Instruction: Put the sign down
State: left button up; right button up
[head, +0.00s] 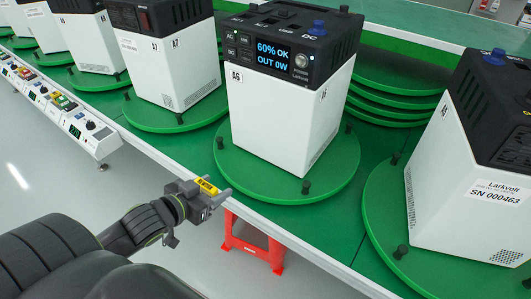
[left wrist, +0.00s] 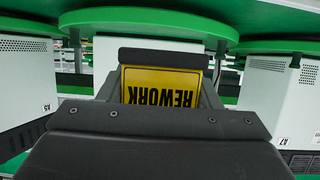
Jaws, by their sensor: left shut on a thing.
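A small yellow sign (left wrist: 160,88) with the black word REWORK shows upside down in the left wrist view, between the jaws of my left gripper. In the head view the sign (head: 207,186) is a small yellow piece at the gripper's tip. My left gripper (head: 217,190) is shut on the sign and holds it in front of the line's near edge, apart from the units. The lower part of the sign is hidden by the gripper in the wrist view. My right gripper is not in view.
A white power unit marked A6 (head: 265,115), its screen reading 60% OK, stands on a green turntable (head: 270,185). Another unit (head: 460,170) stands at the right, more units at the left. Several green discs (head: 400,90) are stacked behind. A red stool (head: 250,240) stands below the line's edge.

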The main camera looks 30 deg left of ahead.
pick_arm(q)
send_over(259, 156)
jog(key=s, duration=0.4)
jog(key=shift+s, duration=0.15)
jog(key=shift+w, duration=0.3)
jog(key=shift+w+f, duration=0.1)
jog(key=shift+f, duration=1.65)
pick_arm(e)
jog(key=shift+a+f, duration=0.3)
pick_arm(q)
jog(key=shift+f, duration=0.1)
jog(key=o, duration=1)
jog(key=shift+o, duration=0.2)
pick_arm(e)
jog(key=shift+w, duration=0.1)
